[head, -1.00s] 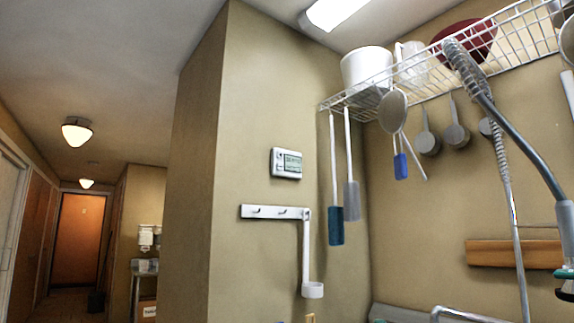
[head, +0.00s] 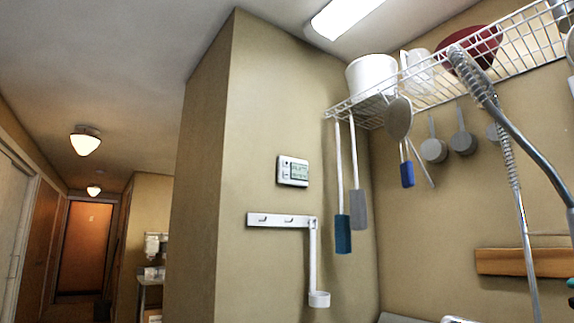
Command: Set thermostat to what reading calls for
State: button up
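The thermostat (head: 293,171) is a small white box with a grey-green display, mounted on the tan wall near the middle of the head view. Dark characters show on its display, but they are too small and blurred to read. My gripper is not in the head view, and nothing touches the thermostat.
Below the thermostat is a white hook rail (head: 280,220) with a long-handled white dipper (head: 313,265) hanging from it. To the right, a wire shelf (head: 440,100) holds a white bucket (head: 371,76), with brushes and ladles hanging below. A hallway opens at left.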

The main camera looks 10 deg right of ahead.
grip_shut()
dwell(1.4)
